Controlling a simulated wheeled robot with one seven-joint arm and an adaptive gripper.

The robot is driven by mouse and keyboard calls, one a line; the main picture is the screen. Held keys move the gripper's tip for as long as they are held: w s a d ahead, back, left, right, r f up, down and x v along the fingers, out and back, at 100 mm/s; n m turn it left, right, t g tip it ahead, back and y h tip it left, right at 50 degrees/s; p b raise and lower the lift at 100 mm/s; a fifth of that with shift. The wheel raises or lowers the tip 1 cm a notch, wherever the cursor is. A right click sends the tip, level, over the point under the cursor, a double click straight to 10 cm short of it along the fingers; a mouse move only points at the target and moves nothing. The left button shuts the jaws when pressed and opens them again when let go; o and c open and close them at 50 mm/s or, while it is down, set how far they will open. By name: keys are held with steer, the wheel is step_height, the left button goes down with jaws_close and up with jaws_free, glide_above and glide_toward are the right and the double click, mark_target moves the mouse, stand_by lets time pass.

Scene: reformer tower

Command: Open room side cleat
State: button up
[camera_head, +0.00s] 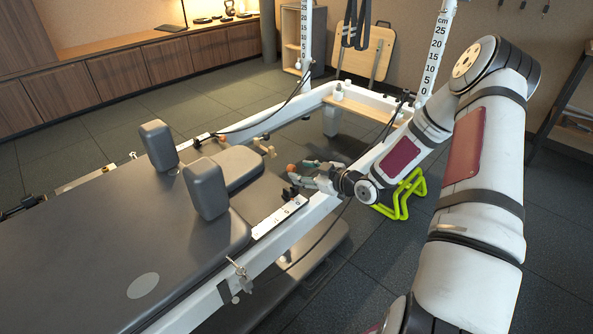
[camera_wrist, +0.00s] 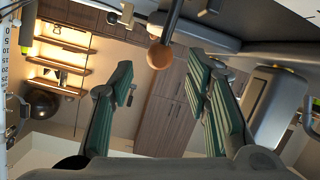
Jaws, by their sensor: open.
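My gripper (camera_head: 306,171) is at the near frame rail, just right of the shoulder rests, with its fingers pointing left. In the wrist view its green-padded fingers (camera_wrist: 160,75) are spread wide and hold nothing. A wooden ball knob (camera_wrist: 159,57) on a dark rod shows between the fingertips, with a gap on each side. How deep it sits between them is unclear. A small black cleat-like fitting (camera_head: 290,193) sits on the near rail beside my gripper. Whether it is open or closed cannot be told. A similar fitting with a cord (camera_head: 203,139) is on the far rail.
Two grey shoulder rests (camera_head: 206,188) stand on the carriage (camera_head: 110,235), left of my gripper. The white tower frame (camera_head: 375,99) rises beyond. A lime-green stand (camera_head: 402,195) is on the floor below my arm. A cord hangs from the near rail. Floor right of the rail is mostly free.

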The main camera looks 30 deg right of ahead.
steer(key=v, duration=0.8)
steer(key=shift+w, duration=0.1)
steer(key=s+a+r+m+g+h, duration=0.25)
steer(key=s+r+g+h, duration=0.2)
steer(key=s+r, duration=0.35)
steer(key=s+a+r+m+g+h, duration=0.2)
steer(key=s+a+r+g+h, duration=0.15)
steer(key=s+r+g, duration=0.5)
steer(key=s+a+r+m+y, duration=0.2)
steer(key=s+a+r, duration=0.2)
steer(key=s+a, duration=0.5)
steer(key=s+a+r+m+y, duration=0.1)
steer(key=s+a+r+y, duration=0.3)
steer(key=s, duration=0.9)
step_height(320, 180, up, 36)
steer(key=t+h+p, duration=0.2)
steer(key=t+p, duration=0.1)
steer(key=p, duration=3.2)
steer(key=shift+w+a+t, duration=0.15)
steer(key=shift+w+t, duration=0.05)
steer(key=shift+t, duration=0.1)
